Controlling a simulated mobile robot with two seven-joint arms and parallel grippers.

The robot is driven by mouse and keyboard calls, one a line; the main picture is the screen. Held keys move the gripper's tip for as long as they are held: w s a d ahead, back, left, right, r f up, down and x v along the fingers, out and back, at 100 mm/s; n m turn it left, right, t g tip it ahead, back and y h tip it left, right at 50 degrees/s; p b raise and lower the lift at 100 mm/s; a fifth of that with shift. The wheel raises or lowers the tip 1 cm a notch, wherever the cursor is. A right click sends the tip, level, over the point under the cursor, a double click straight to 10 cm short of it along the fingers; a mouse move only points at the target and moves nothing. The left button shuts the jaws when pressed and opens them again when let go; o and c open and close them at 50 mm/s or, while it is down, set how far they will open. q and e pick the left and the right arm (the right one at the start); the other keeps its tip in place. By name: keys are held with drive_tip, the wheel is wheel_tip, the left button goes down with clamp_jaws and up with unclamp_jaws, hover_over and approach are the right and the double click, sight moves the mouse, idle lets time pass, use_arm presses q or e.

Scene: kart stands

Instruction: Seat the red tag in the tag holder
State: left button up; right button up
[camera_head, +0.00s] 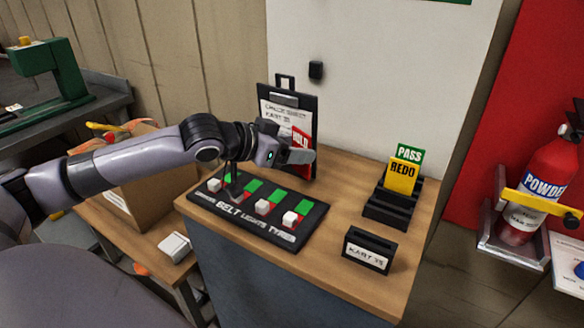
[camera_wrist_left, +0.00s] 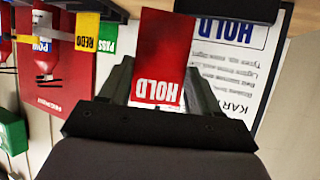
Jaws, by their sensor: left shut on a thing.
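My left gripper (camera_head: 297,156) is shut on the red tag (camera_head: 301,137), which reads HOLD. The tag is held up in front of the clipboard, above the back of the counter. In the left wrist view the red tag (camera_wrist_left: 158,55) stands out between the two fingers (camera_wrist_left: 160,95). The tag holder (camera_head: 369,249), a small black block labelled KART 35, stands at the counter's front right, apart from the gripper. Its slot looks empty. My right gripper is in neither view.
A black rack (camera_head: 392,211) holds the green PASS tag (camera_head: 409,154) and yellow REDO tag (camera_head: 402,176). A black switch board (camera_head: 252,225) lies below my left arm. The clipboard (camera_head: 272,106) leans at the back. Bare wood (camera_head: 335,205) lies between board and rack.

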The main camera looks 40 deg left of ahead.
sight(300, 168)
use_arm(q)
wheel_tip(300, 168, down, 4)
drive_tip(key=shift+f, duration=0.25)
drive_tip(key=o, duration=1)
